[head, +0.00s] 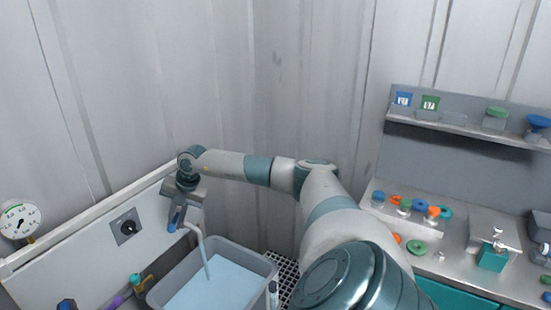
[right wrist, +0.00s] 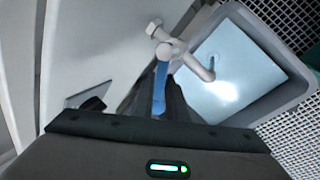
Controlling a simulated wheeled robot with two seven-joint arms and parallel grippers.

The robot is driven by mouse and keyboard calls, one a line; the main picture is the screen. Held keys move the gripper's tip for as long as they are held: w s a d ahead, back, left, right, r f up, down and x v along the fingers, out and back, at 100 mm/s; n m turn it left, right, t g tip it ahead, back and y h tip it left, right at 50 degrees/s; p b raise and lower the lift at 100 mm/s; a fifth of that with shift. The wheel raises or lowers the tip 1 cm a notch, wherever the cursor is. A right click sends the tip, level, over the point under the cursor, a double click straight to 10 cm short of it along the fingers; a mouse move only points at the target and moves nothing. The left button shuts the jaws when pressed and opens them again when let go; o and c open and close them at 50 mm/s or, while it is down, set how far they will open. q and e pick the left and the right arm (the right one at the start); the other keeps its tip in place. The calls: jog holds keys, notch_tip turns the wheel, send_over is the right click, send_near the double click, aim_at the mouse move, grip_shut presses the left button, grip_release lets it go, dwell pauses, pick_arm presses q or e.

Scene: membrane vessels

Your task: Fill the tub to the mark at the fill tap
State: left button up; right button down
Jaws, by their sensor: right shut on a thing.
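The grey tub (head: 266,267) stands under the fill tap (head: 194,229) at the bottom of the head view. Pale blue water (head: 215,287) lies in it, and a thin stream (head: 206,260) runs from the spout into it. In the right wrist view the tub rim (right wrist: 268,38), the water (right wrist: 228,78) and the pale tap (right wrist: 180,55) show. My right gripper (head: 177,209) is shut on the tap's blue lever (right wrist: 160,87). The fill mark cannot be made out. My left gripper is not in view.
A pressure gauge (head: 19,221) and a black knob (head: 127,228) are on the white panel at left. Grating (head: 286,270) lies right of the tub. A bench at right holds several coloured rings and a teal block (head: 492,259); a shelf (head: 460,126) is above it.

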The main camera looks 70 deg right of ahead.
jog(key=shift+w+a+r, duration=0.1)
jog(key=m, duration=0.1)
jog(key=w+m+h+p, duration=0.1)
jog(key=m+p, duration=0.1)
jog(key=m, duration=0.1)
jog(key=shift+w+a+h, duration=0.3)
jog(key=shift+w, duration=0.05)
jog(key=c, duration=1.8)
grip_release()
jog(key=shift+o, duration=0.3)
jog(key=shift+w+f, duration=0.2)
jog(key=shift+w, duration=0.05)
jog(key=shift+s, duration=0.2)
